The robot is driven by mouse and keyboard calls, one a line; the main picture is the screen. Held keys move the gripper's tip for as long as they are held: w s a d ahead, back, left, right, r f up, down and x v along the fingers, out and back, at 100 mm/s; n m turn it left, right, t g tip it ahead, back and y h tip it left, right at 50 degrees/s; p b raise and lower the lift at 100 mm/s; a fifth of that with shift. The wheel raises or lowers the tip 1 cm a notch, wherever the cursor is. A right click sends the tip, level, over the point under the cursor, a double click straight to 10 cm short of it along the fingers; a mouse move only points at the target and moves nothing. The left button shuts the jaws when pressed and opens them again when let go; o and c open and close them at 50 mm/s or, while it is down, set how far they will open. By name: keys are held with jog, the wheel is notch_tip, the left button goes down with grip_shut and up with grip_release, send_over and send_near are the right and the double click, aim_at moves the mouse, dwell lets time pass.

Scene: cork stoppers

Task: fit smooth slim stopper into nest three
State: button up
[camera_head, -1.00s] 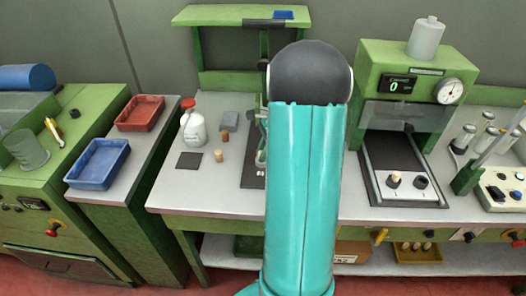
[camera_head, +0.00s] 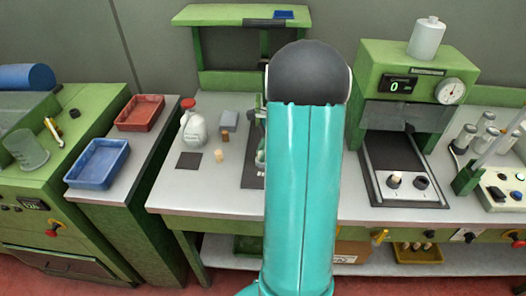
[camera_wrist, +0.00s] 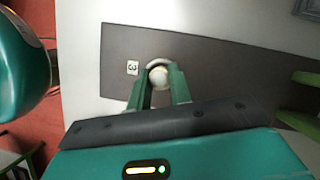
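In the wrist view, a pale round stopper end (camera_wrist: 158,77) sits between the two green fingers of my gripper (camera_wrist: 160,82). The fingers lie close against both sides of it, so my gripper looks shut on it. Around and just beyond it is the pale ring of nest three (camera_wrist: 158,63), beside a white label with a sideways 3 (camera_wrist: 132,67) on a dark plate (camera_wrist: 220,65). Whether the stopper is inside the ring or just above it cannot be told.
Left of the plate stand two small corks, a pale one (camera_head: 219,156) and a brown one (camera_head: 225,137), a white bottle (camera_head: 193,124) and a dark square pad (camera_head: 188,160). The green gauge machine (camera_head: 416,75) is right of my arm, with a pale stopper (camera_head: 395,178) on its bed.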

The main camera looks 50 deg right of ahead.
jog(key=shift+o, duration=0.8)
jog(key=v, duration=1.3)
jog(key=shift+r, duration=0.4)
jog(key=shift+s+d, duration=0.1)
jog(key=a+r+n+h, duration=0.1)
jog(key=a+r+n, duration=0.15)
jog(key=a, duration=0.45)
jog(key=w+a+r+n+h, duration=0.1)
jog(key=a+r+n, duration=0.1)
jog(key=a+n, duration=0.35)
jog(key=a+r+n+h, duration=0.1)
jog(key=a+r+n, duration=0.1)
jog(key=a, duration=0.7)
jog(key=s+a+n+t, duration=0.1)
jog(key=s+a+n, duration=0.3)
jog(key=a+n, duration=0.3)
jog(key=s+a+n+t+h, duration=0.1)
jog(key=s+a+n, duration=0.4)
jog(key=a, duration=0.5)
jog(key=shift+f+n+t, duration=0.45)
jog(key=shift+n+t, duration=0.15)
jog(key=shift+n, duration=0.4)
